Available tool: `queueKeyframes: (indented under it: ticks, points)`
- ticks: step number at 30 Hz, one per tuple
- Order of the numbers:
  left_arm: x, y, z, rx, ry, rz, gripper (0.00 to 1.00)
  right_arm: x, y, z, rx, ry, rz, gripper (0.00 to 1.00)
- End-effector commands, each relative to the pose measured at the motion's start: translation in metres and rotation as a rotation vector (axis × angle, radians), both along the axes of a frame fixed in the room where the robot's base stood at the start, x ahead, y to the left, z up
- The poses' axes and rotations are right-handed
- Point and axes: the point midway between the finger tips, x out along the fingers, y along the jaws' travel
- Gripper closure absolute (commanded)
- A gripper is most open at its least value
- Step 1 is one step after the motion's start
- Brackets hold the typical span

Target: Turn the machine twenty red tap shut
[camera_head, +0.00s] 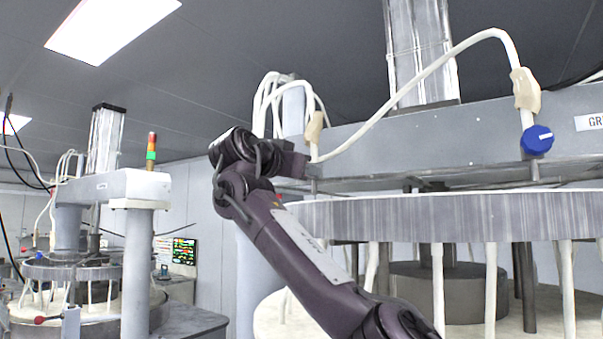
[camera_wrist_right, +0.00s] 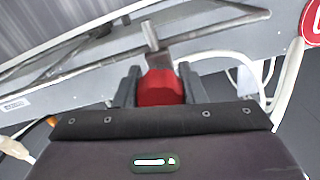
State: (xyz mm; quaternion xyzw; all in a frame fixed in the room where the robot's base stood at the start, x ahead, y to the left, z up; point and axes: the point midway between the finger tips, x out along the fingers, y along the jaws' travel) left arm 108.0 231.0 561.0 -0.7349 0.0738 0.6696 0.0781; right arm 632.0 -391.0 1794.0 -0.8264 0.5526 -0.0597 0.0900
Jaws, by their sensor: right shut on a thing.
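The red tap (camera_wrist_right: 158,90) sits between the two dark fingers of my right gripper (camera_wrist_right: 158,84) in the right wrist view. The gripper is shut on it. A grey metal stem stands out beyond the red part. In the head view my right gripper (camera_head: 297,166) is at the grey machine beam (camera_head: 430,140), below a white hose, and the red tap is hidden there. The tap's exact turn angle is hard to tell. My left gripper is not in view.
A blue round tap (camera_head: 537,140) hangs on a white hose at the right of the beam. White hoses (camera_wrist_right: 285,85) run close beside the gripper. Another machine (camera_head: 140,188) stands at the left.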

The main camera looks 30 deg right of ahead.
Motion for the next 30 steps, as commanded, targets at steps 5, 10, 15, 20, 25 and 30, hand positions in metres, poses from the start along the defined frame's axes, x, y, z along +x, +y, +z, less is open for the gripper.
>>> queueKeyframes:
  ticks: [5,10,15,20,25,30]
  points:
    - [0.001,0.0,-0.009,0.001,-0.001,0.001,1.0,-0.001,-0.001,0.0,-0.052,0.117,0.0,0.86]
    - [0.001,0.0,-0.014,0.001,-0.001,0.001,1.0,-0.001,-0.001,0.001,-0.101,0.234,0.001,0.86]
    - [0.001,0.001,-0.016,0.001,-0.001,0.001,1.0,-0.001,-0.001,0.002,-0.142,0.333,0.001,0.86]
    - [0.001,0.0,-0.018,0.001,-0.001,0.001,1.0,-0.002,0.0,0.003,-0.17,0.398,0.001,0.86]
    - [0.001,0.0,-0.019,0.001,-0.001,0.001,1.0,-0.002,0.0,0.003,-0.188,0.437,0.001,0.86]
    - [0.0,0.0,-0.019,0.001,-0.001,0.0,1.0,-0.002,0.0,0.004,-0.195,0.451,0.002,0.86]
